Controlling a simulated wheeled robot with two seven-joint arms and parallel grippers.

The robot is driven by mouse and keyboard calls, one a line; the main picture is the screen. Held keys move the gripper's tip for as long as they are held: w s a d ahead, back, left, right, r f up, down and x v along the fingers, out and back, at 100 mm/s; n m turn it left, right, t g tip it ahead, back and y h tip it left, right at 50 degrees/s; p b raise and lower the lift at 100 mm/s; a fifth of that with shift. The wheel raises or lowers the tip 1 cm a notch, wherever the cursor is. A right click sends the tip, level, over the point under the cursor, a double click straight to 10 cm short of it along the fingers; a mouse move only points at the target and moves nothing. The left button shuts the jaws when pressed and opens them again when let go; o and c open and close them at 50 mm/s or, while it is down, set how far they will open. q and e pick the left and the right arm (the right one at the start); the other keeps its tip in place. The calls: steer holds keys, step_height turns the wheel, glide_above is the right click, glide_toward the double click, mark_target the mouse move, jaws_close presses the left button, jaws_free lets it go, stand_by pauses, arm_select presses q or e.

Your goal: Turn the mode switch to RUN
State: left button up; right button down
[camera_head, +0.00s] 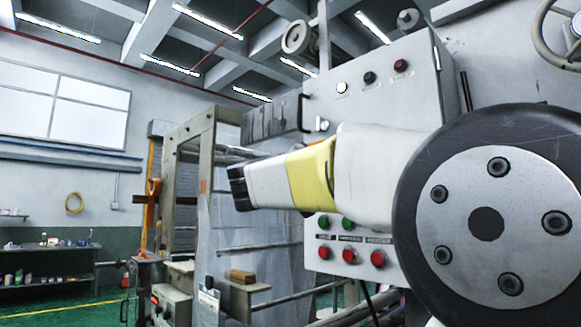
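No switch that I can clearly read as the mode switch shows, and no RUN label is legible. A grey control cabinet (424,100) stands at the upper right, with a white, a green and a red round fitting on its face. A small dark-and-light knob or latch (322,124) sits at its left edge. My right arm, white with a yellow band, crosses in front of the cabinet from the right and hides its middle. The arm's black end (238,188) points left, apart from the panel; its fingers cannot be made out. My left gripper is out of view.
A lower panel (324,238) carries green and red buttons below my arm. A machine frame with rollers (262,248) stands left of it. A handwheel (560,40) is at the upper right. Shelves (45,265) stand far left, with open green floor before them.

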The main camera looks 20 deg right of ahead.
steer(key=shift+d+f, duration=0.1)
steer(key=shift+f, duration=0.05)
stand_by(0.3)
steer(key=c, duration=0.8)
jaws_free()
steer(key=shift+c, duration=0.2)
steer(key=v, duration=0.7)
steer(key=shift+s+a, duration=0.2)
steer(key=shift+a, duration=0.15)
steer(key=shift+f, duration=0.1)
